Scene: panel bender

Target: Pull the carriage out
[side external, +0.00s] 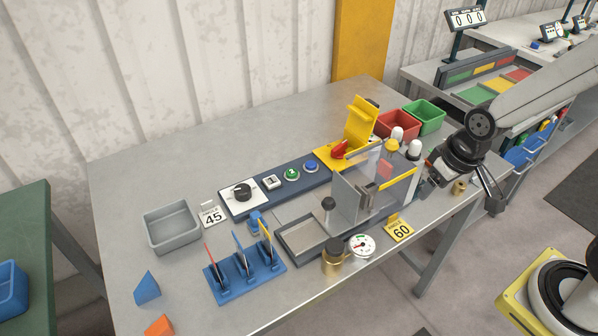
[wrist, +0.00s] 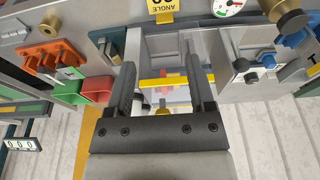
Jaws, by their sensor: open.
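The bender stands mid-table with a clear guard (side external: 358,198) and a yellow bar (side external: 399,186) along it. A shallow grey-framed bed (side external: 281,232) extends from its left side, and a black knob (side external: 328,204) stands at the guard's left edge. I cannot tell for certain which part is the carriage. My gripper (wrist: 162,74) is open, its two dark fingers apart, and hangs to the right of the guard in the side view. In the wrist view the yellow bar (wrist: 165,82) crosses near the fingertips, with a red part (wrist: 166,74) behind it. Contact cannot be judged.
A yellow "ANGLE 60" tag (side external: 399,229), a gauge (side external: 361,245) and a brass knob (side external: 331,264) line the front. A control panel (side external: 274,184) lies behind. Red (side external: 397,125) and green (side external: 425,115) bins stand at the back right.

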